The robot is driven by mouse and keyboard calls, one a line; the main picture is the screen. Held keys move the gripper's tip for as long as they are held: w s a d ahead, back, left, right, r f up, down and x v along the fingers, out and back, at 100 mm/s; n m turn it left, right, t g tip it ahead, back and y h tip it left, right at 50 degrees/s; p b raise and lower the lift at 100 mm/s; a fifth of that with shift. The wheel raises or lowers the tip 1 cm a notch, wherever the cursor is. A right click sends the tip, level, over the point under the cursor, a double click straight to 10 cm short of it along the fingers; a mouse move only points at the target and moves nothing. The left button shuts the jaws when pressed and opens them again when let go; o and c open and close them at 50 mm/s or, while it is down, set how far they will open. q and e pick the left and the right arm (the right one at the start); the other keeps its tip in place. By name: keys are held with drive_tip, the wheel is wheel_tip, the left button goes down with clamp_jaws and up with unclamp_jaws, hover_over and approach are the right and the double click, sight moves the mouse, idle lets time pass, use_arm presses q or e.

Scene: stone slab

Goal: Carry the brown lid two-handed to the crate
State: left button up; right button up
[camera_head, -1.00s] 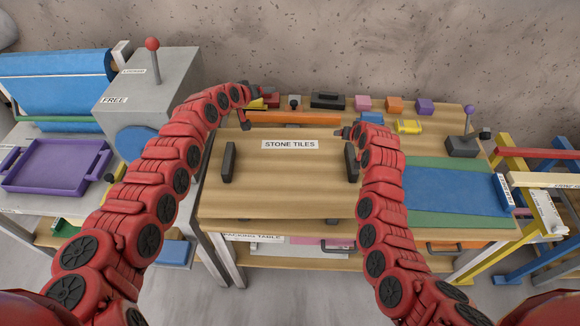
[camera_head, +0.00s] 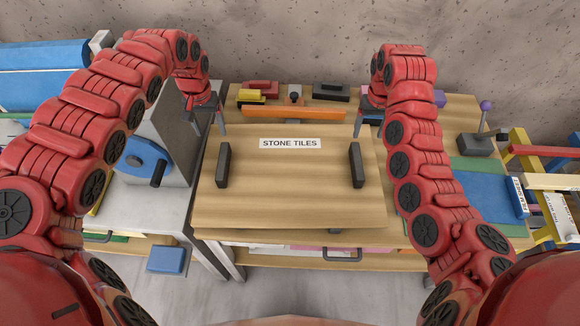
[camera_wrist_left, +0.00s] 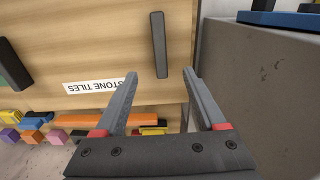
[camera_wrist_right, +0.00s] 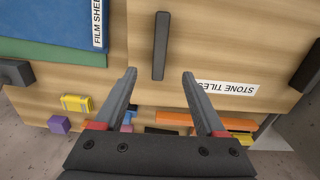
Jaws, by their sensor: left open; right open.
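The brown wooden lid (camera_head: 290,190) lies flat on the table in the head view, with a white STONE TILES label and two upright black handles. My left gripper (camera_head: 207,127) is open and empty, just beyond the left handle (camera_head: 223,165). In the left wrist view that handle (camera_wrist_left: 158,45) lies ahead of the open fingers (camera_wrist_left: 160,73). My right gripper (camera_head: 357,125) is open and empty, just beyond the right handle (camera_head: 356,165); its fingers are partly hidden by my arm. The right wrist view shows that handle (camera_wrist_right: 161,45) ahead of the open fingers (camera_wrist_right: 159,73). I cannot identify the crate.
Behind the lid are an orange bar (camera_head: 290,112) and several coloured blocks. A grey machine with a blue wheel (camera_head: 143,160) stands close on the left. A blue sheet (camera_head: 485,187) lies to the right, before a yellow frame (camera_head: 530,160). Bare floor shows in front.

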use_arm(q)
hover_over(222, 160)
wheel_tip(222, 160, down, 5)
use_arm(e)
hover_over(358, 160)
wheel_tip(358, 160, down, 5)
drive_tip(key=shift+s+f, duration=0.15)
drive_tip(key=shift+f, duration=0.5)
use_arm(q)
drive_tip(key=shift+w+f, duration=0.25)
drive_tip(key=shift+f, duration=0.9)
use_arm(e)
drive_tip(key=shift+f, duration=0.65)
use_arm(q)
drive_tip(key=shift+f, duration=0.3)
use_arm(e)
drive_tip(key=shift+w+f, duration=0.2)
drive_tip(key=shift+f, duration=0.05)
use_arm(q)
drive_tip(key=shift+s+d+f, duration=0.1)
drive_tip(key=shift+s+f, duration=0.25)
drive_tip(key=shift+f, duration=0.35)
use_arm(e)
drive_tip(key=shift+f, duration=0.55)
use_arm(q)
wheel_tip(358, 160, down, 8)
drive_tip(key=shift+f, duration=0.25)
use_arm(e)
wheel_tip(358, 160, down, 9)
drive_tip(key=shift+r, duration=0.2)
